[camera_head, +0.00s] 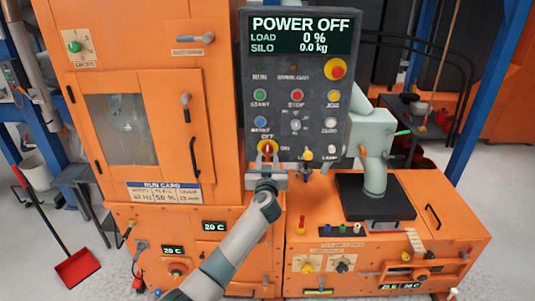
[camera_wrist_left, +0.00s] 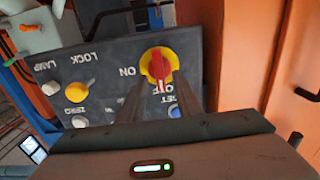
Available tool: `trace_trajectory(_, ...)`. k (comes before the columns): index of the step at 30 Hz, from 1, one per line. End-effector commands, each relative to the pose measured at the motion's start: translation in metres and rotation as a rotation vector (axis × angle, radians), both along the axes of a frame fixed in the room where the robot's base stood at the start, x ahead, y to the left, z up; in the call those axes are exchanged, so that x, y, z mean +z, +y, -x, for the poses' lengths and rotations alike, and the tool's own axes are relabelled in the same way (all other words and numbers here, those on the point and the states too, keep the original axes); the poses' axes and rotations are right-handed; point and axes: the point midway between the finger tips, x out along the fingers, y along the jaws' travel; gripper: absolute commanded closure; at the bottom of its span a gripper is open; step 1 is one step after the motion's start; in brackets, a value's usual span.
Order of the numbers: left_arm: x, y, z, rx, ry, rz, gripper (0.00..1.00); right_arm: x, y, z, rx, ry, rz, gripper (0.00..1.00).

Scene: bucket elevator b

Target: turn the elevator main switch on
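The main switch (camera_head: 267,149) is a red handle on a yellow disc at the lower left of the dark control panel (camera_head: 330,120). Its handle lies along the OFF mark; ON is printed to its right in the head view. In the left wrist view the switch (camera_wrist_left: 158,64) appears upside down, with its red handle pointing down towards OFF. My left gripper (camera_head: 267,173) is just below the switch. In the wrist view its two dark fingers (camera_wrist_left: 162,88) are apart, either side of the handle's end. I cannot tell if they touch it. My right gripper is not in view.
The display (camera_head: 303,35) reads POWER OFF, load 0 %, silo 0.0 kg. Other buttons and a red emergency knob (camera_head: 335,69) are on the panel. The yellow LOCK knob (camera_wrist_left: 80,90) is near the switch. An orange cabinet (camera_head: 150,100) stands close on the left.

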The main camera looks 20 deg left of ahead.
Motion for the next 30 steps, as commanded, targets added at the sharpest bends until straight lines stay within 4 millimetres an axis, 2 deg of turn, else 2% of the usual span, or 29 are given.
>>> trace_trajectory(7,0.0,0.004,-0.016,-0.001,0.0,-0.001,0.69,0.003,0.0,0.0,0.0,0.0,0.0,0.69)
trace_trajectory(18,0.0,0.005,-0.018,-0.001,0.0,-0.001,0.69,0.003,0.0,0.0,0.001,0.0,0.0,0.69)
trace_trajectory(20,0.0,0.005,-0.018,0.0,0.0,-0.001,0.81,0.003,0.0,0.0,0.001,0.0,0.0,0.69)
trace_trajectory(22,0.0,0.005,-0.018,0.0,0.0,-0.001,0.97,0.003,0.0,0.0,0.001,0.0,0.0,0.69)
trace_trajectory(23,0.0,0.005,-0.018,-0.001,0.0,-0.001,1.0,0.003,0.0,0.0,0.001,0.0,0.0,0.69)
trace_trajectory(30,0.0,0.005,-0.018,0.0,0.002,-0.004,1.0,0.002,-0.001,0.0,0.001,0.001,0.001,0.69)
